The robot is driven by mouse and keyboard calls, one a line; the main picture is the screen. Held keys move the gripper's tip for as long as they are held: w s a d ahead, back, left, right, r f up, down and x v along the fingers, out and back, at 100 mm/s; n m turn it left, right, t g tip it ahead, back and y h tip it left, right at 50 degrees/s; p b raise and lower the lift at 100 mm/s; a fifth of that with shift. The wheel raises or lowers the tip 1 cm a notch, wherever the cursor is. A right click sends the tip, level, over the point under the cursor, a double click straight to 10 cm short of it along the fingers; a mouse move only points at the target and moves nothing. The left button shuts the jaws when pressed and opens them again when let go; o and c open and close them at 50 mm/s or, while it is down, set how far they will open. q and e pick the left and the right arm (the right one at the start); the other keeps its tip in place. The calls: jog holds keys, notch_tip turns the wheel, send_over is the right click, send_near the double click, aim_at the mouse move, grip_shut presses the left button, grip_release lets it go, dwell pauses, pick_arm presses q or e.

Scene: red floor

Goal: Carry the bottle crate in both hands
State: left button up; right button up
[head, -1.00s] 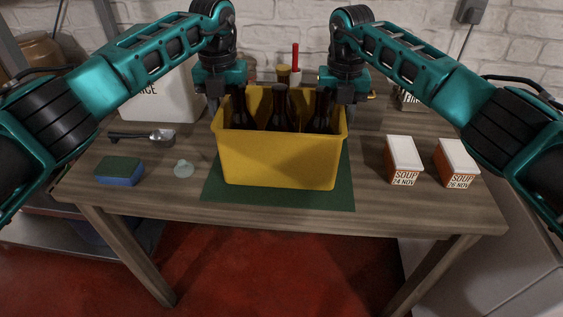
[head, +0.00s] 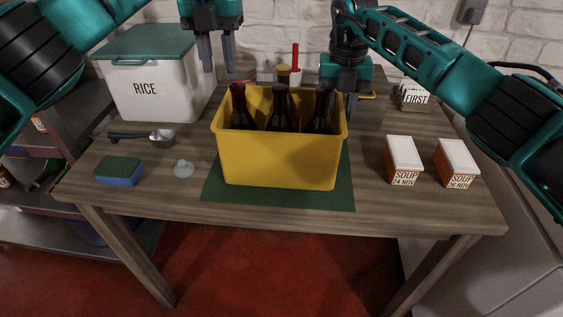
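The yellow bottle crate (head: 280,160) stands upright on a green mat (head: 345,195) on the wooden table. Several dark bottles (head: 281,112) stand in it. My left gripper (head: 218,66) is raised above and behind the crate's left end, clear of it. Its two fingers point down, apart, with nothing between them. My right gripper (head: 348,104) is low at the crate's right end, with a finger beside the right wall. Its other finger is not clearly visible, so I cannot tell whether it grips the wall.
A white RICE bin (head: 150,92) with a green lid stands back left. A scoop (head: 155,138), a sponge (head: 120,171) and a small pale object (head: 184,168) lie left of the crate. Two SOUP cartons (head: 403,160) (head: 457,164) stand right.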

notch_tip(320, 180, up, 10)
jog(key=shift+f, duration=0.25)
dwell(0.3)
pick_arm(q)
jog(key=shift+r, duration=0.1)
